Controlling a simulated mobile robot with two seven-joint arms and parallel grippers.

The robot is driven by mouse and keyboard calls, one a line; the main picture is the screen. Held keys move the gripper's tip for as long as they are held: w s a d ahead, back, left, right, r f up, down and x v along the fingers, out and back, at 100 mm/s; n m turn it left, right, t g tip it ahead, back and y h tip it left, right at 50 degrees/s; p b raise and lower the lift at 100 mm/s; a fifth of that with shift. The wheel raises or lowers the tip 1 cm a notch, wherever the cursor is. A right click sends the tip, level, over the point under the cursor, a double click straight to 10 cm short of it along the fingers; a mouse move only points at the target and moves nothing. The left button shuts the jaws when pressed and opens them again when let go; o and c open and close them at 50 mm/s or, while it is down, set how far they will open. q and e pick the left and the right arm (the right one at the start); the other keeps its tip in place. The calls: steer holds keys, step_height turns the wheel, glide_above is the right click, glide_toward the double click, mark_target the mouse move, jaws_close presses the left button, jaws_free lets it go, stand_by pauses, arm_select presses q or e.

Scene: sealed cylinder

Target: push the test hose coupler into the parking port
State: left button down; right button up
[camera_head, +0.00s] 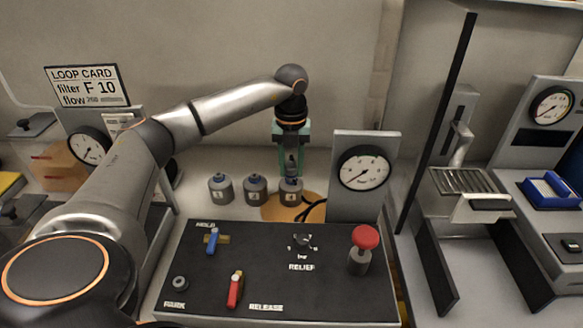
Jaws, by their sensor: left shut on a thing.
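My left gripper (291,170) points straight down at the back of the bench, with its green fingers shut on a small dark piece, which looks like the test hose coupler (291,163). The fingers hide much of it. It is directly above the rightmost of three grey canisters (291,192); I cannot tell whether they touch. A black hose (316,209) curls beside that canister over an orange disc (277,209). The parking port (180,283) is a small round socket above the PARK label, at the left of the dark panel. My right gripper is out of view.
Two other canisters (221,190) stand left of the gripper.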

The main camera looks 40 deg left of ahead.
mark_target(292, 160)
arm_select(q)
steer(key=shift+r, duration=0.15)
stand_by(0.8)
steer(key=shift+r+p, duration=2.75)
steer(key=shift+r, duration=0.15)
